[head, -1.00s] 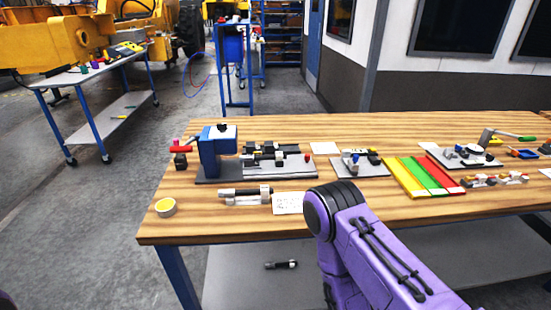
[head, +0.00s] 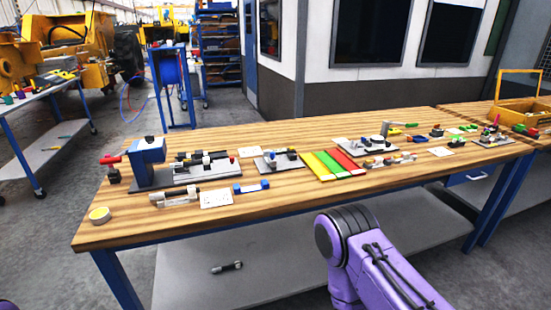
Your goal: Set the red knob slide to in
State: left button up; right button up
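A small red knob (head: 232,159) shows at the right end of a slide fixture on a grey plate (head: 185,188), on the left part of the wooden workbench. Dark and pale blocks sit along the slide. It is too small to tell whether the slide is in or out. A blue press (head: 148,152) with a red handle (head: 111,159) stands at the plate's left end. Neither gripper is in view. A purple link of my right arm rises from the lower right, in front of the bench and apart from the fixture.
The bench's front strip is mostly clear.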

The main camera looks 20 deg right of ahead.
aim_at(230, 165)
jog(key=z, duration=0.7)
jog(key=i, duration=0.45)
